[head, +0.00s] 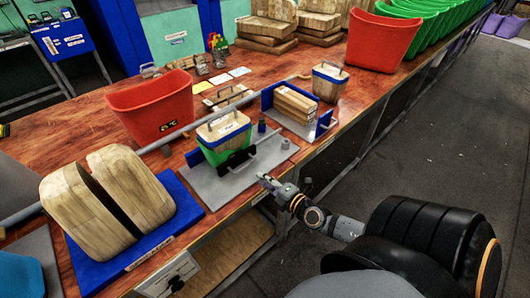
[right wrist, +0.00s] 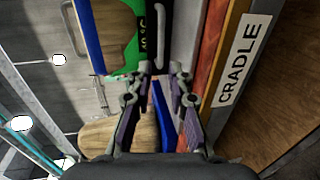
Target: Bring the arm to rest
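My right arm (head: 340,227) reaches in from the lower right of the head view. My right gripper (head: 272,184) is just off the workbench's front edge, in front of the green-and-wood box. In the right wrist view the two fingers of the gripper (right wrist: 161,72) stand apart with nothing held between them. The green part (right wrist: 127,48) of the box, with a temperature label and a grey handle, shows just beyond the fingertips there. I cannot tell whether a finger touches it. My left gripper is not in view.
The wooden workbench (head: 60,145) carries a red bin (head: 155,108), a split wooden block (head: 100,200) on a blue base, the box (head: 223,130) on a grey plate and a second press (head: 297,103). A "CRADLE" label (right wrist: 244,60) is close right. Grey floor (head: 430,130) is clear.

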